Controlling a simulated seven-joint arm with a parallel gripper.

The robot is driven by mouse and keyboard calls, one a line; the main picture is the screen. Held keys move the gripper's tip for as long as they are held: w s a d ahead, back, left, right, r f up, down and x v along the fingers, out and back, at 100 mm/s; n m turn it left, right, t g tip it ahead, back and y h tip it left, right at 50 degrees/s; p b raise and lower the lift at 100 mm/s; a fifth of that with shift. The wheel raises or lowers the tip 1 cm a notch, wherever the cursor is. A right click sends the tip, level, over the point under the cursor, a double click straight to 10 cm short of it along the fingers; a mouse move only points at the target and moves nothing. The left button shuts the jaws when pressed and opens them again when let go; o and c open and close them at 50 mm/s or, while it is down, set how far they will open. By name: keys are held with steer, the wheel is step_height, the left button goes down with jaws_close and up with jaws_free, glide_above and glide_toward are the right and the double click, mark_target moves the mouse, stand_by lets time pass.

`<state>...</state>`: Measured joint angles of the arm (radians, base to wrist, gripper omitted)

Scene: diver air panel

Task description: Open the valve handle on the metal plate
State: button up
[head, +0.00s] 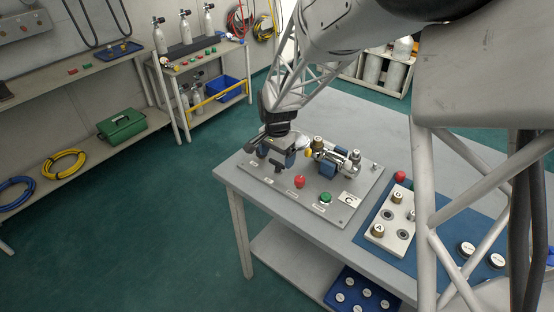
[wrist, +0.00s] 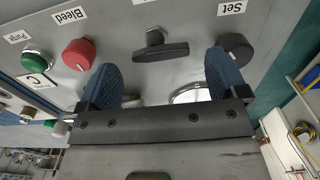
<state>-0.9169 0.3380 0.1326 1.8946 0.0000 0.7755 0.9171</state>
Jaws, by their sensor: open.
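The metal plate (head: 368,178) lies on the grey table and carries knobs, buttons and fittings. In the wrist view, a black bar-shaped valve handle (wrist: 160,50) stands on the plate, its bar running roughly across the picture. My gripper (wrist: 163,66) is open, with one blue finger towards each end of the bar. The handle shows just beyond the fingertips, with nothing held. In the head view my gripper (head: 283,157) is low over the plate's left part and hides the handle there.
A red knob (wrist: 79,54) by the "Bleed" label and a round black knob (wrist: 234,46) by "Set" flank the handle. A green button (wrist: 34,58) is farther left. Metal fittings (head: 340,158) stand right of my gripper. A blue mat (head: 372,228) with a valve block lies farther right.

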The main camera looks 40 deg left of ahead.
steer(key=shift+f, duration=1)
steer(key=c, duration=0.9)
steer(key=shift+c, duration=0.2)
